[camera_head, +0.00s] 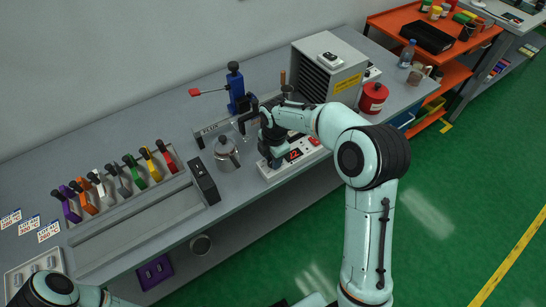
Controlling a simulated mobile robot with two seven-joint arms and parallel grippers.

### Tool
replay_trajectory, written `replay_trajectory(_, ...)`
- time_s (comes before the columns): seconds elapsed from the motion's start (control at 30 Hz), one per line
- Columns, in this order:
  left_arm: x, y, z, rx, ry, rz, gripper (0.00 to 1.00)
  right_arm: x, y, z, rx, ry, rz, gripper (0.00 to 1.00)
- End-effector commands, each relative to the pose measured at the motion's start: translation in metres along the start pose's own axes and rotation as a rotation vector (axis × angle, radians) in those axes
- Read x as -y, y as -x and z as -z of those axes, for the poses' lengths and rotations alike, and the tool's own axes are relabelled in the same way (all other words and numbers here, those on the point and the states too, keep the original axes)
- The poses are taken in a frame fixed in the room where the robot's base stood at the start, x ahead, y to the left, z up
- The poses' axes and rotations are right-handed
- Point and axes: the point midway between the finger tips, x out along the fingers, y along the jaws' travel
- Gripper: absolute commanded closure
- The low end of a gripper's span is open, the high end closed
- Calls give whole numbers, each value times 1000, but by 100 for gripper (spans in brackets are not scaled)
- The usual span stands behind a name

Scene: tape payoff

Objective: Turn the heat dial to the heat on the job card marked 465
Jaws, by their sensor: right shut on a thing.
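My right gripper (272,161) points down at the white control box (315,149) and is shut on what I take to be the heat dial, which the gripper hides. A red display on the box shows beside the gripper; its digits are too small to read surely. Several job cards (48,232) lie at the bench's left end, with small print I cannot read surely, so I cannot tell which is marked 465. Part of my left arm shows at the bottom left; its gripper is out of view.
A metal pot (226,153) stands just left of the control box. A blue press (236,88) with a red handle stands behind. A rack of coloured-handled tools (130,200) fills the left. A red canister (373,97) and grey cabinet (328,65) stand at the right.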

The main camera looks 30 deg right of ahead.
Motion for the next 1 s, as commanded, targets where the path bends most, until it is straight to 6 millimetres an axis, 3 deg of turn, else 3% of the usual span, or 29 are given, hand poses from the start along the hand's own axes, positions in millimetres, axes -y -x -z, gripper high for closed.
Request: replay_trajectory(1.0, 0, 0, 0, 0, 0, 0, 57, -1, 1, 2, 56, -954, -3, 96)
